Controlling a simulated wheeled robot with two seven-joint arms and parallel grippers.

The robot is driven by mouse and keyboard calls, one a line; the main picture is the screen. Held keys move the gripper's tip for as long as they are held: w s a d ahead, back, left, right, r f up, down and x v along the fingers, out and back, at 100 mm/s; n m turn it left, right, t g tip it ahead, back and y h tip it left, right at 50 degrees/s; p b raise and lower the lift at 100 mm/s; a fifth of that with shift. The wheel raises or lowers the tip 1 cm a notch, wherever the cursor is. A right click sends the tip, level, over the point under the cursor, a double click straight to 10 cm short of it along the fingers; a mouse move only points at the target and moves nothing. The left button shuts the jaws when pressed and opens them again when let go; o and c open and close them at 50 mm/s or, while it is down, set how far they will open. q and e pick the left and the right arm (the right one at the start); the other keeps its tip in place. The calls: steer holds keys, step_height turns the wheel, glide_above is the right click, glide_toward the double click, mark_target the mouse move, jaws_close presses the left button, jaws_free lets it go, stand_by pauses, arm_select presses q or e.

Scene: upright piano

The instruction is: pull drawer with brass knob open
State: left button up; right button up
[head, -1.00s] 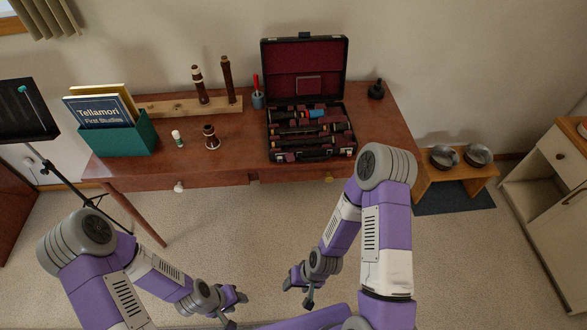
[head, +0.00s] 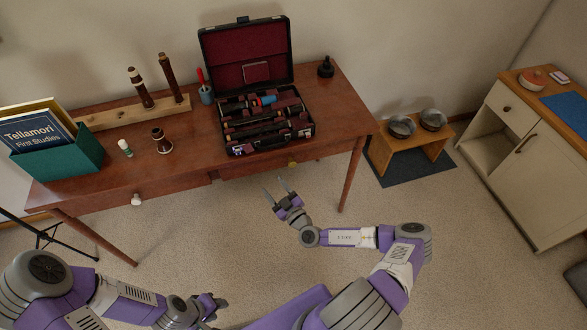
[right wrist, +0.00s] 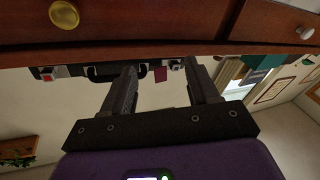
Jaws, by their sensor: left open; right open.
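The brass knob (head: 293,165) sits on the front of the right-hand drawer (head: 255,171) of the brown desk. The drawer looks shut. In the right wrist view, the brass knob (right wrist: 64,14) is at the upper left, beyond and to the left of my fingers. My right gripper (head: 275,186) is open and empty, a little in front of the drawer, to the left of and below the knob, not touching it. Its two fingers (right wrist: 160,82) are spread in the right wrist view. My left gripper (head: 220,303) is open and empty at the bottom, away from the desk.
A white knob (head: 137,199) marks the desk's left drawer. An open instrument case (head: 245,50) stands on the desk (head: 195,147) above the brass-knob drawer. A low stool with bowls (head: 411,150) and a cabinet (head: 530,160) stand at right. The floor before the desk is clear.

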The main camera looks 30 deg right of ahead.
mark_target(293, 165)
steer(key=d+f+m+g+h, duration=0.1)
steer(key=d+f+m+h, duration=0.2)
steer(key=d+m+h, duration=0.55)
steer(key=w, duration=0.1)
steer(key=w+d+y+b, duration=0.1)
steer(key=w, duration=0.1)
steer(key=w+d+n+y+b, duration=0.1)
steer(key=w, duration=0.1)
steer(key=shift+w+d, duration=0.2)
steer(key=shift+w, duration=0.05)
steer(key=shift+w+d+r, duration=0.1)
steer(key=shift+w+d, duration=0.05)
steer(key=shift+w, duration=0.5)
jaws_close()
